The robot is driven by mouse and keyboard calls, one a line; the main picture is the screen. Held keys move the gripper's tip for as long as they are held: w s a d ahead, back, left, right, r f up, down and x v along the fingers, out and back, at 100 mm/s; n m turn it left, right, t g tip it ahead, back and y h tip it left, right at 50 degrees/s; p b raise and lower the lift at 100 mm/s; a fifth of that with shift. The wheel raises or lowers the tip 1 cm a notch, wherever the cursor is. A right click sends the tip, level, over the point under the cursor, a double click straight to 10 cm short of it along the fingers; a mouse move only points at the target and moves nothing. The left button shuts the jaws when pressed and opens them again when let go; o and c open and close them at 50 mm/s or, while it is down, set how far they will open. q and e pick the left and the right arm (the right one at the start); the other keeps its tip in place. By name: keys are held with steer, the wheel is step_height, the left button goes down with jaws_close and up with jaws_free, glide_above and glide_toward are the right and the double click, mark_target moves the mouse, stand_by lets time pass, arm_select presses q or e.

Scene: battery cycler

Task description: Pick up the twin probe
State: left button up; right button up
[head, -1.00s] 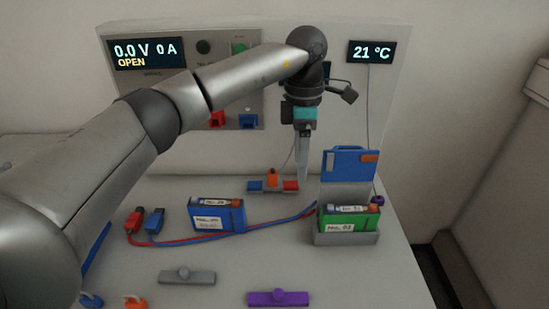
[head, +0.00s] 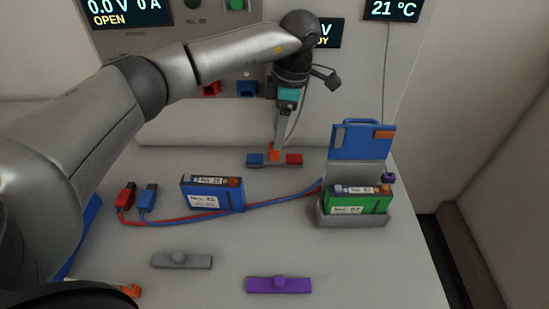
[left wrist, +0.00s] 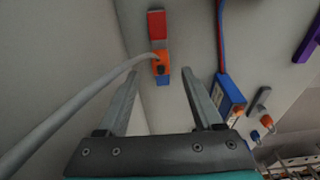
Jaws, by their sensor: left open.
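The twin probe (head: 274,154) is a small orange body at the back of the table, between a blue block and a red block. In the left wrist view the orange probe (left wrist: 160,62) has a grey cable running from it to the lower left. My left gripper (head: 279,143) points down at the probe, with its fingertips overlapping the probe's top in the head view. In the left wrist view its two fingers (left wrist: 161,74) are open, one on each side of the probe's line, with nothing clamped. Contact cannot be told. My right gripper is not in view.
A blue battery (head: 213,193) and red and blue leads (head: 270,205) lie left of a grey holder (head: 352,219) with a green battery (head: 358,200) and a raised blue lid (head: 362,142). Grey (head: 182,260) and purple (head: 278,285) bars lie in front. The cycler panel (head: 170,45) stands behind.

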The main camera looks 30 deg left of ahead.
mark_target(274, 155)
arm_select(q)
steer(key=f, duration=0.5)
steer(key=shift+s+a+f, duration=0.15)
steer(key=shift+s+a, duration=0.1)
steer(key=shift+a, duration=0.15)
jaws_close()
